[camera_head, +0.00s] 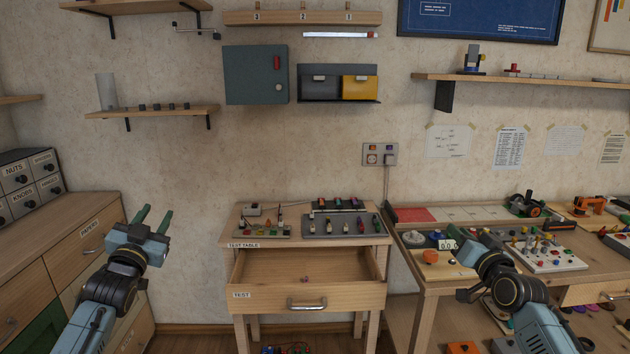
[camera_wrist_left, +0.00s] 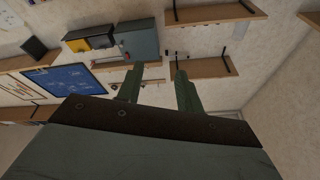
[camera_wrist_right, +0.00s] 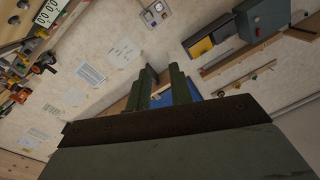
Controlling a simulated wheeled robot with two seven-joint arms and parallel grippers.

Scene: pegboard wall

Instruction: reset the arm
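My left gripper (camera_head: 154,215) is raised at the left of the head view, in front of the wooden drawer cabinet. Its two green fingers are apart with nothing between them, and the left wrist view (camera_wrist_left: 157,80) shows the same gap. My right gripper (camera_head: 482,248) is in front of the right workbench in the head view, where its fingers are hard to make out. In the right wrist view (camera_wrist_right: 160,82) its fingers are apart, with a narrower gap and nothing held. Neither gripper is seen touching anything.
A small test table (camera_head: 241,240) with an open drawer (camera_head: 340,297) stands between my arms. The drawer holds a tiny pinkish item. The right workbench (camera_head: 427,285) carries several devices. A drawer cabinet (camera_head: 33,300) is at the left. Shelves and wall boxes are above.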

